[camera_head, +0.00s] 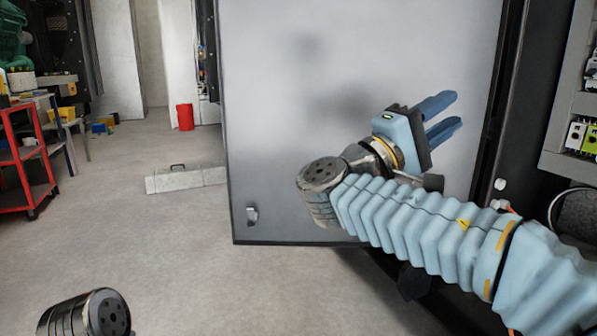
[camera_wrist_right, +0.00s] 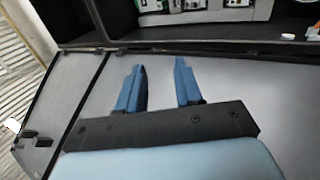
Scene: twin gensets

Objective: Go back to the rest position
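My right gripper (camera_head: 442,115) is raised at the right of the head view, in front of a grey cabinet door (camera_head: 290,130). Its two blue fingers point to the right and stand apart with nothing between them. The right wrist view also shows the open, empty fingers (camera_wrist_right: 161,85) over a grey panel. My left gripper is out of the head view; only a grey joint of my left arm shows at the bottom left.
The door stands open beside a dark cabinet with electrical parts (camera_head: 580,135) at the right. A red cart (camera_head: 24,160) stands at the left. A red container (camera_head: 185,117) and a pale block (camera_head: 186,179) are on the floor. The floor at front left is clear.

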